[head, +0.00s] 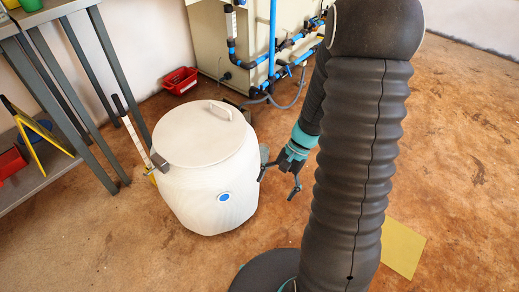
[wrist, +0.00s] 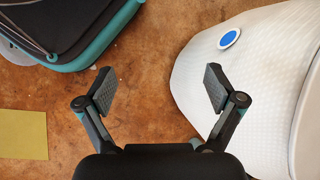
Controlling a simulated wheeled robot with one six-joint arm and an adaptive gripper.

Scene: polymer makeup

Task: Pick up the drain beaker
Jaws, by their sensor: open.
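I cannot pick out the drain beaker for certain in either view. Green containers (head: 31,4) at the top left edge of the head view, on a grey table, are cut off by the frame. My gripper (head: 277,189) hangs low, just right of a white lidded drum.
The white drum (head: 190,185) has a blue round mark; in the wrist view it (wrist: 255,90) lies close beside the right finger. A grey table (head: 50,13) stands left. A red bin (head: 180,80) and a piped tank (head: 207,40) are behind. A yellow square (head: 403,248) lies on the floor.

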